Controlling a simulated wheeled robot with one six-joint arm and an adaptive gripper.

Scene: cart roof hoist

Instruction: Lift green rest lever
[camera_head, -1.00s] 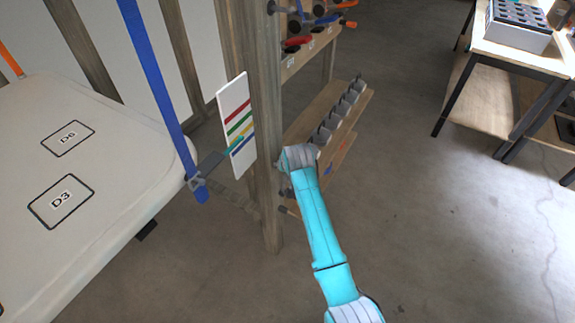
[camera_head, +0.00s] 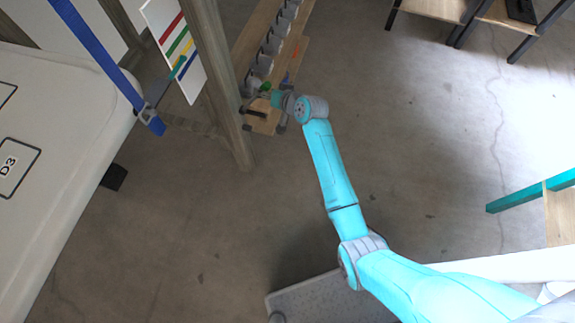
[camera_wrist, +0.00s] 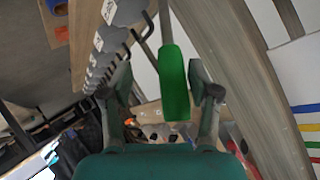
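The green rest lever (camera_wrist: 175,82) is a flat green handle on a grey bar. In the wrist view it stands between the two fingers of my gripper (camera_wrist: 160,92), nearer the right finger. Gaps show on both sides of it, so my gripper is open and not closed on it. In the head view my gripper (camera_head: 272,104) is at the near end of a low wooden rack, just right of a post. A small green patch (camera_head: 265,87) shows there, too small to tell if it is the lever.
The wooden post (camera_head: 225,95) and the board with coloured stripes (camera_head: 176,45) stand left of my gripper. The rack (camera_head: 262,40) carries a row of grey holders. Open floor lies below.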

